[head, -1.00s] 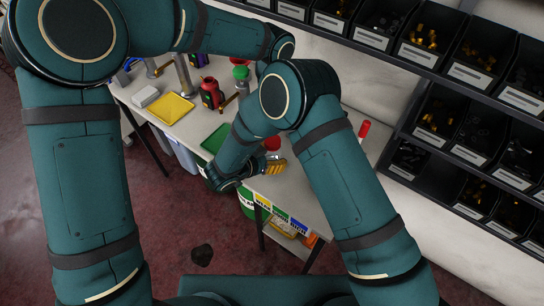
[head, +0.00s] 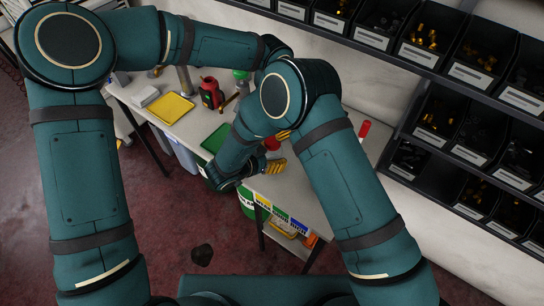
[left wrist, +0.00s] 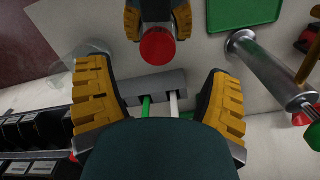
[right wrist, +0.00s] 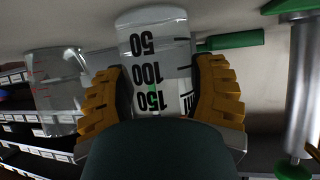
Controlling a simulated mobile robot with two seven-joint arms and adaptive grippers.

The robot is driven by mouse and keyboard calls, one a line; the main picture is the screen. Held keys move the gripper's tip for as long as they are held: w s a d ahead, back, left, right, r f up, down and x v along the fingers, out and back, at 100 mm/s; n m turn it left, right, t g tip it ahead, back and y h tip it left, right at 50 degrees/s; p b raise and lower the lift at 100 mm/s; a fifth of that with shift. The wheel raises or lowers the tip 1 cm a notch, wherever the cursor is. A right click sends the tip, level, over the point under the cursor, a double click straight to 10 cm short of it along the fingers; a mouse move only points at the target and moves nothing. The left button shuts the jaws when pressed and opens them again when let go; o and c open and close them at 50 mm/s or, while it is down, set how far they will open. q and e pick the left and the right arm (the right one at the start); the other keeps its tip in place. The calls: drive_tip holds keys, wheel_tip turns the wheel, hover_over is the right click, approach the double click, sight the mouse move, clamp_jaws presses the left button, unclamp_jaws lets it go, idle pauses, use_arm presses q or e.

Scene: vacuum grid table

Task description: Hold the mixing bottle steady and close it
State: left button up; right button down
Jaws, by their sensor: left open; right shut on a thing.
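The mixing bottle (right wrist: 158,75) is a clear vessel with black marks 50, 100 and 150. My right gripper (right wrist: 160,108) is shut around its body. A red cap (left wrist: 158,46) shows at the bottle in the left wrist view, between the right gripper's fingers; I cannot tell how firmly it is seated. The cap also shows in the head view (head: 272,144), above the right gripper's yellow fingertip. My left gripper (left wrist: 158,100) is open and empty, pointing down with the cap ahead of its fingers. In the head view my right arm hides most of it.
A clear beaker (right wrist: 55,95) and a metal cylinder (left wrist: 268,68) stand near the bottle. A grey rack (left wrist: 155,84) with green and white sticks lies below the left gripper. A green tray (head: 216,138) and a yellow tray (head: 172,108) lie further left. Part shelves rise at right.

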sight(271, 139)
use_arm(q)
wheel_tip(271, 139, down, 7)
drive_tip(key=shift+r, duration=0.1)
idle(0.4)
drive_tip(key=c, duration=1.3)
drive_tip(key=shift+c, duration=0.2)
drive_tip(key=m, duration=0.3)
drive_tip(key=shift+w+a, duration=0.1)
drive_tip(key=shift+w, duration=0.05)
drive_tip(key=o, duration=1.2)
